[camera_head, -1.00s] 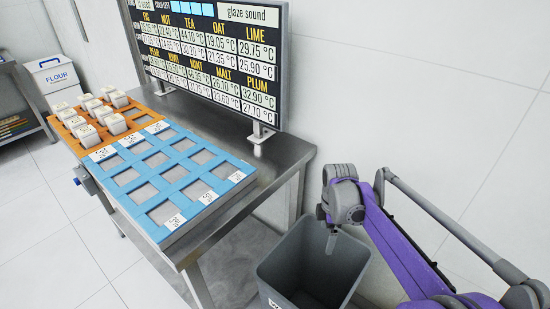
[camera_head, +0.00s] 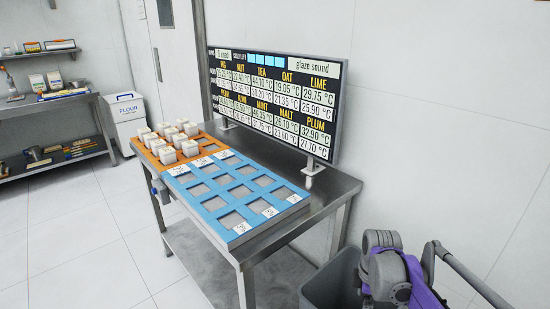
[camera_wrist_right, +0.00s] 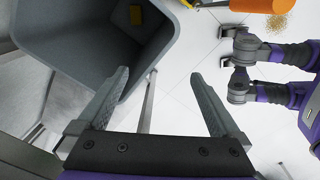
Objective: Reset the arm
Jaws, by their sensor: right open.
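My right arm shows at the lower right of the head view, its grey and purple wrist (camera_head: 388,272) over the right side of the grey bin. In the right wrist view my right gripper (camera_wrist_right: 161,88) is open, its two grey fingers wide apart with nothing between them. The grey bin (camera_wrist_right: 68,55) is just beyond the left finger in that view. It also shows at the bottom of the head view (camera_head: 322,290). My left gripper is not in view.
A steel table (camera_head: 325,190) carries a blue grid tray (camera_head: 215,212), an orange tray (camera_head: 152,155) with several white cups, and a display board (camera_head: 275,100). A flour bin (camera_head: 128,122) and shelves (camera_head: 60,108) stand at the back left.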

